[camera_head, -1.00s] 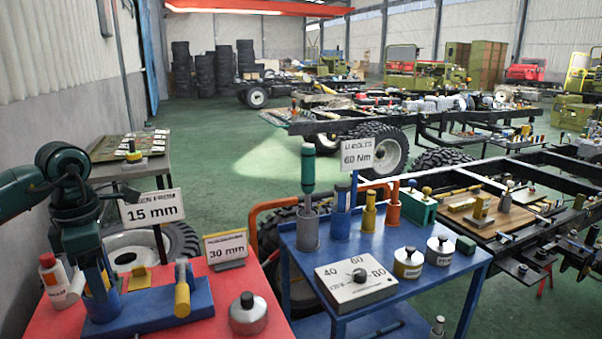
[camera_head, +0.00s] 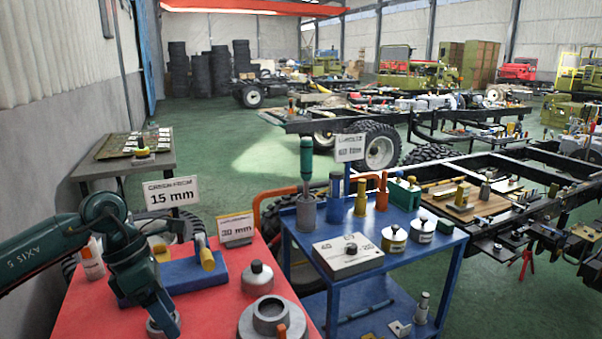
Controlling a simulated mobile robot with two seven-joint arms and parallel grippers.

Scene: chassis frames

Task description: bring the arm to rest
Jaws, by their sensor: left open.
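My left arm (camera_head: 45,250), dark green, reaches in from the left over the red table top (camera_head: 215,300). Its gripper (camera_head: 158,306) points down near the table's front left part, and its jaws are open. A round grey metal piece (camera_head: 163,327) shows just below the gripper; whether they touch cannot be told. The blue block (camera_head: 190,275) with a yellow-ended cylinder (camera_head: 207,260) lies just behind and right of the gripper. My right gripper is not in view.
A grey lidded pot (camera_head: 257,278) and a large grey ring (camera_head: 270,318) stand on the red table, right of the gripper. Signs reading 15 mm (camera_head: 171,192) and 30 mm (camera_head: 236,230) stand behind. A blue cart (camera_head: 385,275) with tools is to the right.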

